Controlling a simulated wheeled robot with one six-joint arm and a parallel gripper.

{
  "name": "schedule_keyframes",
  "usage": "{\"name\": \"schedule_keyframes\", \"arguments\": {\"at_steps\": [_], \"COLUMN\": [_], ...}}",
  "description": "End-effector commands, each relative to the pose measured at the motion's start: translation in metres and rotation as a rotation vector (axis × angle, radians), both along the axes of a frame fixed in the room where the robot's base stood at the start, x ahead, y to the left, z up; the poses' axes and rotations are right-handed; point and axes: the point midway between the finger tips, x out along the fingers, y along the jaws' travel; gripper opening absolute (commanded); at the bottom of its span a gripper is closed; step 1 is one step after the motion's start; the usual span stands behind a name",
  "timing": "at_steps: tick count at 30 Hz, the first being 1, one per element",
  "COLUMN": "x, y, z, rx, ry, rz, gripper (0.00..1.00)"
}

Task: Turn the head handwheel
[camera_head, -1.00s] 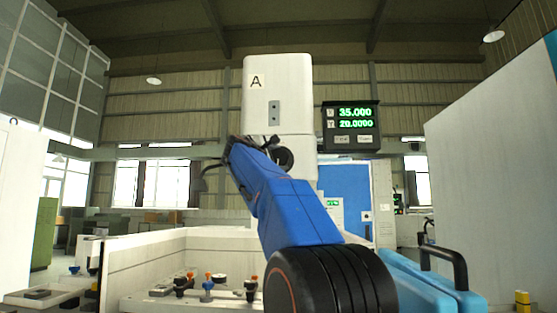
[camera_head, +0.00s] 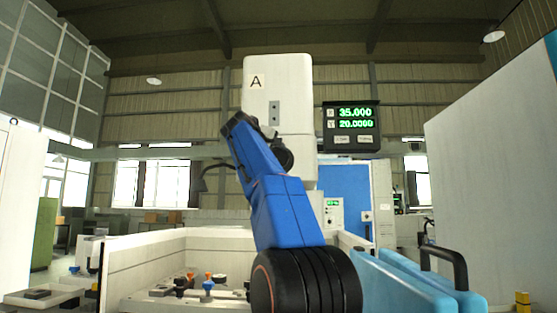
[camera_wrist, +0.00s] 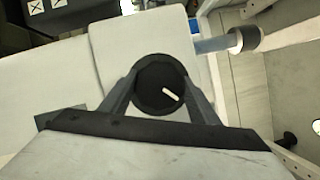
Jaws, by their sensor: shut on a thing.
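The head handwheel (camera_wrist: 160,85) is a round black knob with a white pointer mark, on the side of the white machine head (camera_wrist: 122,50). In the wrist view my gripper (camera_wrist: 160,88) has one finger on each side of the knob, shut on it. The white mark points down and right. In the head view the white machine head (camera_head: 292,95) bears a label A, and my blue arm crosses in front of its lower left. There the handwheel (camera_head: 284,158) shows only as a dark part behind my arm.
A readout (camera_head: 351,126) shows 35.000 and 20.0000 in green, right of the head. Below is a white-walled tank (camera_head: 150,262) with several clamps and knobs. A white panel (camera_head: 480,150) stands at the right, with a blue door and black handle (camera_head: 445,258) before it.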

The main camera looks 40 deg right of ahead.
Motion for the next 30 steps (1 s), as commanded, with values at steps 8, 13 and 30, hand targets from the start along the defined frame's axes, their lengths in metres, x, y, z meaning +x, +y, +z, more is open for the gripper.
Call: {"name": "schedule_keyframes", "arguments": {"at_steps": [8, 13, 30], "x": [0.0003, 0.0003, -0.0007], "y": [-0.0008, -0.0009, 0.0023], "z": [-0.0025, -0.0026, -0.0004], "rx": [0.024, 0.024, 0.021], "ry": [-0.019, -0.019, -0.021], "rz": [-0.002, -0.003, 0.0], "gripper": [0.33, 0.33, 0.74]}}
